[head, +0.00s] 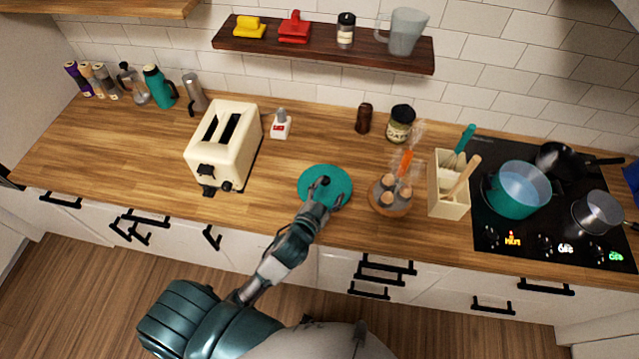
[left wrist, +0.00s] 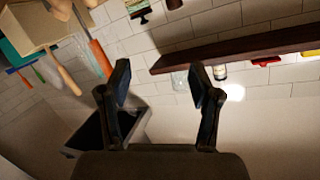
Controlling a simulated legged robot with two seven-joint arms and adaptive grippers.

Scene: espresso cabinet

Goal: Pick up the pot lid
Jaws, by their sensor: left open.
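The teal round pot lid (head: 341,178) lies flat on the wooden counter, right of the toaster. My left gripper (head: 323,188) is over the lid's middle and near edge, fingers around the area of its dark knob. Whether they touch the knob cannot be told. The lid cannot be made out in the left wrist view, where my left gripper (left wrist: 160,78) has its two fingers spread with nothing visible between them. A teal pot (head: 518,190) stands open on the cooktop at the right. My right gripper is not in view.
A cream toaster (head: 222,145) stands left of the lid. A round wooden holder (head: 390,197) and a utensil box (head: 448,190) stand to its right. A dark wall shelf (head: 325,47) hangs behind. The counter's front edge (head: 300,236) is close to the lid.

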